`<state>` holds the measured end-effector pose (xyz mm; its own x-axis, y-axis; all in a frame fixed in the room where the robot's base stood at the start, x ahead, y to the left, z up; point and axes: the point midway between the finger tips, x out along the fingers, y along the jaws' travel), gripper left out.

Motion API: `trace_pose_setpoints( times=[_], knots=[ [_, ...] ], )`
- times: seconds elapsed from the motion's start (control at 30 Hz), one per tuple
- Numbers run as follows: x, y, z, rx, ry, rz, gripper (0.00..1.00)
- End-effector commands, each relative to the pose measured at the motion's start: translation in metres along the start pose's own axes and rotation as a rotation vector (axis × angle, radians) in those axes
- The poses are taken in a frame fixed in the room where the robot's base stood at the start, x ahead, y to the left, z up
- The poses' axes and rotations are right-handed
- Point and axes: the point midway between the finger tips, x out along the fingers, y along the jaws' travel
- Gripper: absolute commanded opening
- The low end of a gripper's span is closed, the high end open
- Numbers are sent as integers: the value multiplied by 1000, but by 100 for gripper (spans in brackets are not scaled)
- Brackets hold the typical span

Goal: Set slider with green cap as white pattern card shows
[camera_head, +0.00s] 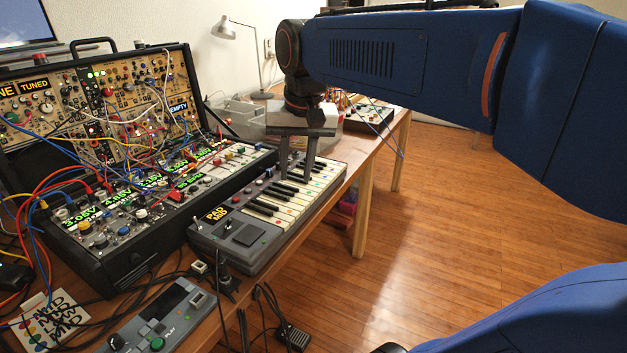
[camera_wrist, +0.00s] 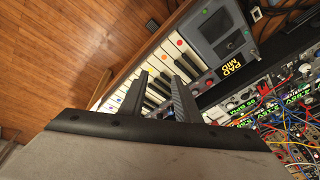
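My gripper (camera_head: 297,170) hangs fingers-down over the black-and-white keys of the small keyboard, its two fingers apart with nothing between them. It also shows in the wrist view (camera_wrist: 160,82), open over the keys. Small coloured slider caps (camera_head: 228,157) sit at the right end of the lower synth panel, to the left of my gripper. They are too small for me to tell surely which one is green. The white pattern card (camera_head: 42,306) lies at the bottom left, with coloured dots and black words like "MID"; part of it is hard to read.
The keyboard (camera_head: 240,218) with a "PAD MID" label lies along the table edge. The synth case (camera_head: 130,265) is crowded with patch cables (camera_head: 60,180). A grey device (camera_head: 165,318) and loose black cables are at the front. The wooden floor (camera_head: 450,230) to the right is open.

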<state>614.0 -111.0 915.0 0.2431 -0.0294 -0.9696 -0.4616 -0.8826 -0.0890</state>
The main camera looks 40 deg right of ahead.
Motion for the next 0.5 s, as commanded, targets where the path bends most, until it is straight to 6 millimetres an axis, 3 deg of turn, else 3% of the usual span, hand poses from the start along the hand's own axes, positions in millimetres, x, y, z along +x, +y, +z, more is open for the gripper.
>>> trace_pose_setpoints(
  times=[0.2,0.5],
  knots=[
    [9,2,16,-46,13,-8,30],
    [12,3,21,-63,18,-11,30]
  ],
)
